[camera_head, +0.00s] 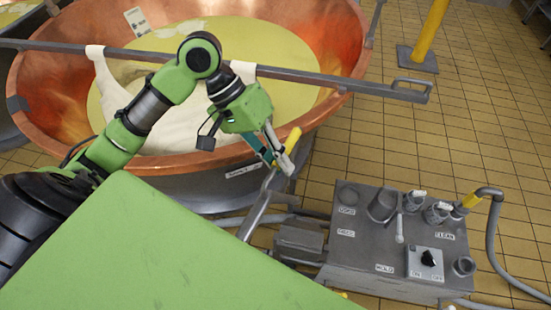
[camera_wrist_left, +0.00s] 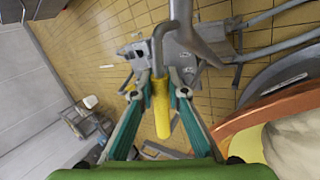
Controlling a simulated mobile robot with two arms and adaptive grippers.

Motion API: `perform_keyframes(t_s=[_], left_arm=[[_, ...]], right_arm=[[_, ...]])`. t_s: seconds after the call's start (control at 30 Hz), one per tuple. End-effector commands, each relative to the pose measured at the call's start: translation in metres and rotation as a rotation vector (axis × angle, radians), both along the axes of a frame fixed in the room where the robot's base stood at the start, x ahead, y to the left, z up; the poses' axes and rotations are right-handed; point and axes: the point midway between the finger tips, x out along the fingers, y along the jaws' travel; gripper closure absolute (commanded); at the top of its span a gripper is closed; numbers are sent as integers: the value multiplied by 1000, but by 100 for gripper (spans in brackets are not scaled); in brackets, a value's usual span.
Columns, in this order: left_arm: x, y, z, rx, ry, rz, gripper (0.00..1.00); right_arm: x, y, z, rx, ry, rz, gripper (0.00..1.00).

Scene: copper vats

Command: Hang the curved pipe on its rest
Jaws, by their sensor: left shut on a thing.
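My left gripper (camera_head: 281,160) is shut on the yellow grip of the curved pipe (camera_head: 293,138), in front of the copper vat's rim. In the left wrist view the yellow grip (camera_wrist_left: 162,108) sits between the fingertips (camera_wrist_left: 160,86), and the grey bent part runs away from me above it. In the head view the fingers hide most of the pipe. The grey control box (camera_head: 350,240) stands to the right and below the gripper, apart from it. It has sockets, pegs and labels; I cannot tell which part is the pipe's rest. My right gripper is not in view.
The copper vat (camera_head: 180,160) holds pale liquid and white cloth, with a grey bar (camera_head: 330,80) across it. Tiled floor (camera_head: 440,130) is open beyond the box.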

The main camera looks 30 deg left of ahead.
Motion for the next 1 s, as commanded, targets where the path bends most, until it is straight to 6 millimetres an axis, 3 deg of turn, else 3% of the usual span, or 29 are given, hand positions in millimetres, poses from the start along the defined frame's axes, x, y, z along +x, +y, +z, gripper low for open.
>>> perform_keyframes(t_s=[0.03,0.27,0.7,1.0], left_arm=[[3,-3,10,-4,-1,13,100],[15,-14,28,-7,13,73,100],[50,-51,84,-14,43,261,100],[60,-63,94,-19,49,320,100]], right_arm=[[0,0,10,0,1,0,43],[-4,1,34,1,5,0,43],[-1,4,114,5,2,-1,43],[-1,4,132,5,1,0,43]])
